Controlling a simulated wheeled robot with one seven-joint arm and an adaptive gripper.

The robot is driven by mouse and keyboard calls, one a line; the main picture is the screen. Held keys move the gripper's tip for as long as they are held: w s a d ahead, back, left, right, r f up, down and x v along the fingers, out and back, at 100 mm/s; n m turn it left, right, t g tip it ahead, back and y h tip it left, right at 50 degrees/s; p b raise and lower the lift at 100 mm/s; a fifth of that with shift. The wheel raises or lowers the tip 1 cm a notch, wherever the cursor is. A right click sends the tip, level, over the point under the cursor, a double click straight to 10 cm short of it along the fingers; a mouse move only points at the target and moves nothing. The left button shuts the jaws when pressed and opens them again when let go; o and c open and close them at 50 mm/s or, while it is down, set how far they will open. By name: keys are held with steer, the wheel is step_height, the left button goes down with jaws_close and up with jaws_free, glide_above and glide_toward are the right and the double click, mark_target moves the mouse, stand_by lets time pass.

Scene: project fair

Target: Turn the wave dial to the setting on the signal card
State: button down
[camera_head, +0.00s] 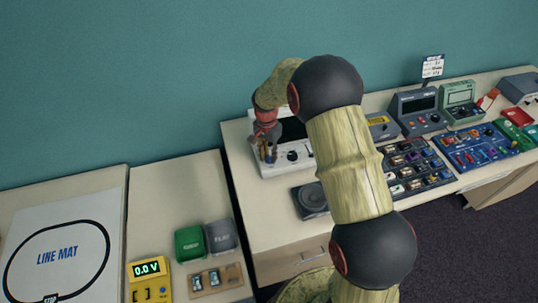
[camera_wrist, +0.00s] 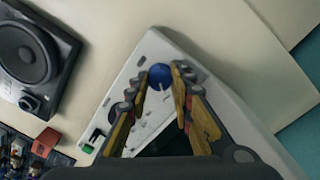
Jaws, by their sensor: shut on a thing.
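A white device (camera_head: 280,168) with a dark screen stands at the left end of the long table, by the wall. In the wrist view its white panel (camera_wrist: 152,45) lies under my fingers. A blue round knob (camera_wrist: 158,76) with a pale mark sits on the panel, apparently the wave dial. My gripper (camera_wrist: 160,74) is shut on this knob, with a fingertip on each side. In the head view my gripper (camera_head: 267,152) is over the device's left part and hides the knob. A small white card (camera_head: 432,66) with dark print stands at the back; its lines are too small to read surely.
A black speaker (camera_head: 311,200) lies in front of the device. Boards with small parts (camera_head: 412,165) and grey-green meters (camera_head: 418,108) fill the table to the right. A yellow meter (camera_head: 150,277) and a line mat (camera_head: 62,245) are at the lower left.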

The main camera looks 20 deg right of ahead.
mark_target(267, 156)
stand_by(0.4)
steer(key=c, duration=1.5)
jaws_free()
steer(key=shift+c, duration=0.2)
step_height(267, 156, up, 12)
steer(key=shift+w+a, duration=0.25)
